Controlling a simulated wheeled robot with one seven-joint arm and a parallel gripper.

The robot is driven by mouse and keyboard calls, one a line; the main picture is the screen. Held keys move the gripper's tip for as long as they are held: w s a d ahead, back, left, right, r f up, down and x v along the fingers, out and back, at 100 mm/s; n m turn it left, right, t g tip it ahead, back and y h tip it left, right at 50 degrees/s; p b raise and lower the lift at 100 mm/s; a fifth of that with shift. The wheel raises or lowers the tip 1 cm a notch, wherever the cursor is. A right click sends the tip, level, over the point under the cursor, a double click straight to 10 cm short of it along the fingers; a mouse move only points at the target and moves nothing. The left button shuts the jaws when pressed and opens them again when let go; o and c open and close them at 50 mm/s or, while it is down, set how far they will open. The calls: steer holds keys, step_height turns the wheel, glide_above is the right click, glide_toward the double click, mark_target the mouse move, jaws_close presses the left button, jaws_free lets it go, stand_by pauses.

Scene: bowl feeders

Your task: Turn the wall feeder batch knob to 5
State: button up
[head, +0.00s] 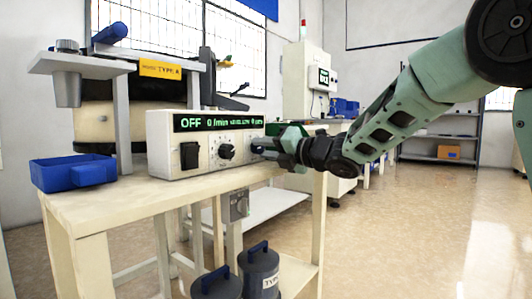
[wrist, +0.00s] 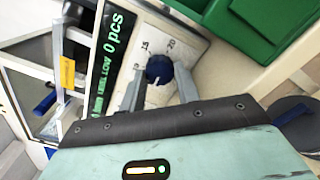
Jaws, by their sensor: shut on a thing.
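The feeder control box (head: 168,144) stands on the table, its display (head: 219,122) reading OFF, 0 /min and 0 pcs. The blue batch knob (wrist: 159,69) is at the pcs end of the panel, with small printed numbers around it. My gripper (wrist: 161,80) is shut on this knob, one finger on each side. In the head view my gripper (head: 268,147) reaches in from the right and hides most of the knob. The knob's exact setting is too small to read.
A black dial (head: 226,151) and a black rocker switch (head: 189,155) sit left of the knob on the same panel. A blue bin (head: 65,173) is at the table's left end. A green bin (wrist: 245,25) lies close to the panel in the wrist view.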

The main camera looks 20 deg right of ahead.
steer(key=shift+f, duration=0.15)
steer(key=o, duration=1)
steer(key=shift+p+v, duration=3.05)
steer(key=shift+v, duration=5.7)
steer(key=shift+w+a, duration=0.1)
